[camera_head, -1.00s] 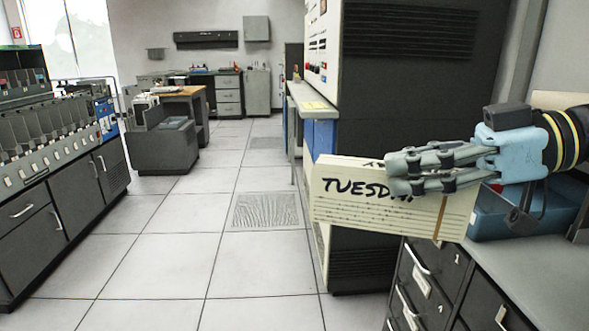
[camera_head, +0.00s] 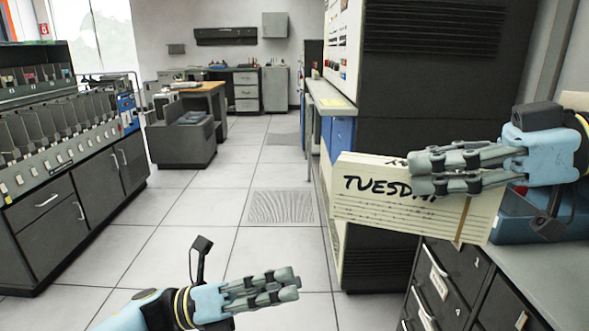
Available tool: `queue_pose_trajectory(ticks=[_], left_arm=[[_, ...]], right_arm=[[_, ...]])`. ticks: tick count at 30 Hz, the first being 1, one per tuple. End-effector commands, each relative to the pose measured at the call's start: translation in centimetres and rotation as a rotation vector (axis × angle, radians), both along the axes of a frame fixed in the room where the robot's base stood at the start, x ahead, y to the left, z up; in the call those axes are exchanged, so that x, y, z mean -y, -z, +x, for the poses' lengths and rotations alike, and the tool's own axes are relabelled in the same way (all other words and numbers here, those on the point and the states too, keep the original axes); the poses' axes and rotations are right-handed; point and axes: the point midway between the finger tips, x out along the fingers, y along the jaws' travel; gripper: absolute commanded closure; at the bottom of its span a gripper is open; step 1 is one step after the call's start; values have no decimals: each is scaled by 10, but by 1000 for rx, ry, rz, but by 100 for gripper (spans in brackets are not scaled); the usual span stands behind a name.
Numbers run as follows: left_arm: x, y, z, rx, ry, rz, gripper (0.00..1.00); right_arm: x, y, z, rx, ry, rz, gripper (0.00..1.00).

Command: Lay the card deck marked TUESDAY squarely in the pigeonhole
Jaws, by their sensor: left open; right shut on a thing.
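The card deck (camera_head: 385,212) is a cream block with TUESDAY written in black on it, partly covered by fingers. My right gripper (camera_head: 418,172) is shut on the deck's upper right part and holds it up in front of the dark cabinet, slightly tilted. My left gripper (camera_head: 292,284) is at the bottom middle, open and empty, above the floor and well apart from the deck. A machine with a row of grey slots (camera_head: 72,130) stands at the left. I cannot tell whether any of these is the pigeonhole.
A tall dark cabinet (camera_head: 430,90) stands behind the deck. A grey counter over numbered drawers (camera_head: 442,283) is at the lower right, with a blue box (camera_head: 556,222) on it. A low dark unit (camera_head: 183,142) stands farther off. The tiled floor (camera_head: 185,225) between is clear.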

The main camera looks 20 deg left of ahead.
Motion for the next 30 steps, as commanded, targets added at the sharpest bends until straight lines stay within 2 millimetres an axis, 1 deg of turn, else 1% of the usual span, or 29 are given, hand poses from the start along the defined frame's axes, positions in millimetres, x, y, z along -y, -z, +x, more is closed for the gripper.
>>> queue_pose_trajectory(ticks=[1, 2, 3, 4, 6, 9, 10, 13, 17, 20, 27, 30], left_arm=[[7, -34, 3, 174, 90, 76, 44], [10, -52, 2, 282, 150, 128, 44], [13, -74, 2, 419, 225, 200, 44], [13, -90, 3, 510, 274, 252, 44], [11, -118, 11, 638, 337, 345, 44], [8, -146, 26, 712, 333, 391, 44], [7, -151, 30, 725, 331, 395, 44], [5, -165, 38, 751, 324, 405, 44], [14, -170, 40, 763, 321, 403, 44], [28, -170, 39, 763, 322, 401, 44], [77, -170, 38, 761, 319, 399, 44], [95, -170, 37, 759, 320, 398, 44]], right_arm=[[0, -1, 0, 2, -1, 2, 100], [0, -1, 0, 2, -1, 2, 100], [0, -1, 0, 2, -1, 2, 100], [0, -1, 0, 2, -1, 2, 100], [0, -1, 0, 2, -1, 2, 100], [0, -1, 0, 2, -1, 2, 100], [0, -1, 0, 2, -1, 2, 100], [0, -1, 0, 2, -1, 2, 100], [0, -1, 0, 1, 0, 2, 100], [0, -1, 0, 2, -1, 2, 100], [0, -1, 0, 2, -1, 2, 100], [0, -1, 0, 2, -1, 2, 100]])
